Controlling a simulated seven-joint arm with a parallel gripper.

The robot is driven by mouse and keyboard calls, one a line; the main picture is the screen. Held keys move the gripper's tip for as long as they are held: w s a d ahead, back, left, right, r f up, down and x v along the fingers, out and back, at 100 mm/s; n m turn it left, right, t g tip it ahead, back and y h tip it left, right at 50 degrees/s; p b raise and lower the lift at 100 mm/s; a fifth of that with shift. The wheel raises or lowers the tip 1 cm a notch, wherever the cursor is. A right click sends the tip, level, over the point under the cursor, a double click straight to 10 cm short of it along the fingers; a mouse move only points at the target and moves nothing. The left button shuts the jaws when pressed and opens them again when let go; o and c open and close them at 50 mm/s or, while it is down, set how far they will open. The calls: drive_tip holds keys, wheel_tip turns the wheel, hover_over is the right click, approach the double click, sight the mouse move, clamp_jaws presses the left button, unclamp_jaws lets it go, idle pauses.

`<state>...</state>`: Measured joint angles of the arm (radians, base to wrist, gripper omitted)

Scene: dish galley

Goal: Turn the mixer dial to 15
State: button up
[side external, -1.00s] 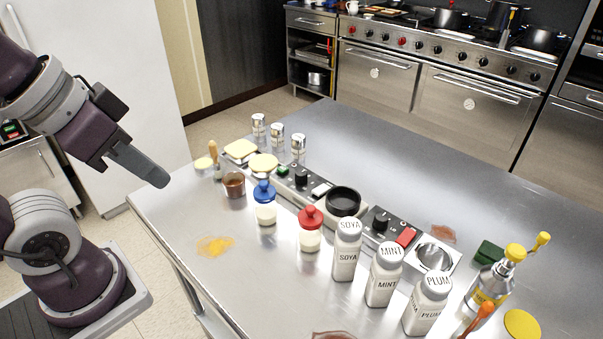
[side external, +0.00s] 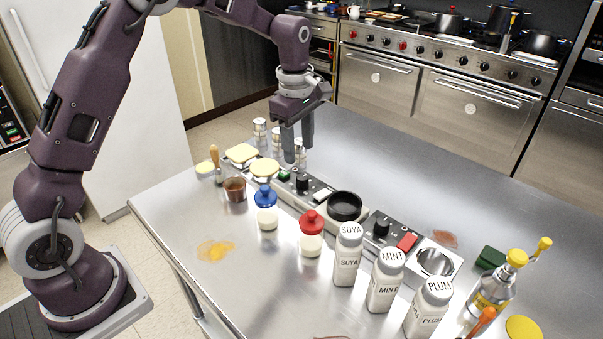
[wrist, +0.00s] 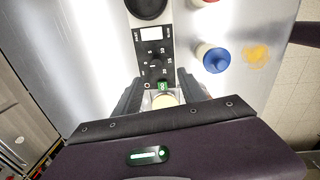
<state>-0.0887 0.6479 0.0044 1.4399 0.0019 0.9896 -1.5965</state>
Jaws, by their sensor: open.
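A black dial (side external: 303,182) stands on a dark control panel left of a black round bowl (side external: 344,205). In the wrist view the same dial (wrist: 154,62) has small numbers around it; I cannot read its setting surely. A second black dial (side external: 381,226) sits on another panel to the right, beside a red switch (side external: 407,241). I cannot tell from labels which is the mixer's. My gripper (side external: 298,154) points down, open and empty, above and behind the left panel's green button end. In the wrist view its fingers (wrist: 161,84) are apart near the green button (wrist: 163,86), short of the dial.
Blue-topped (side external: 266,206) and red-topped (side external: 311,233) jars stand in front of the panels. White SOYA (side external: 348,252), MINT (side external: 385,280) and PLUM shakers stand to the right. The back right of the steel counter (side external: 440,170) is clear.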

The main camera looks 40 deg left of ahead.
sight(302, 177)
drive_tip(key=shift+n, duration=0.4)
drive_tip(key=f, duration=0.3)
drive_tip(key=w+f, duration=0.1)
drive_tip(key=f, duration=0.5)
drive_tip(key=shift+w+a, duration=0.15)
drive_tip(key=shift+a, duration=0.05)
clamp_jaws()
